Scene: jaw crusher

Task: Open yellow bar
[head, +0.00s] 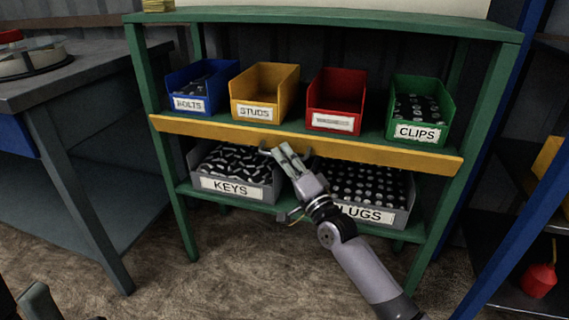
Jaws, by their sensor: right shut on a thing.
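The yellow bar (400,154) runs across the front of the green shelf unit, along the edge of the middle shelf. My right gripper (284,152) reaches up from the lower right and is shut at the lower edge of the bar, near its middle. Small grey parts show on both sides of the fingertips, seemingly a handle on the bar; the fingers hide the exact contact. At the bottom left corner, a grey piece that seems to be part of my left gripper (38,302) shows, cut off by the picture edge.
Blue, yellow, red and green bins stand on the shelf above the bar. Below it are a grey KEYS bin (234,187) and a grey bin of plugs (392,215), partly behind my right arm. A dark workbench (90,75) stands left. Blue posts rise at right.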

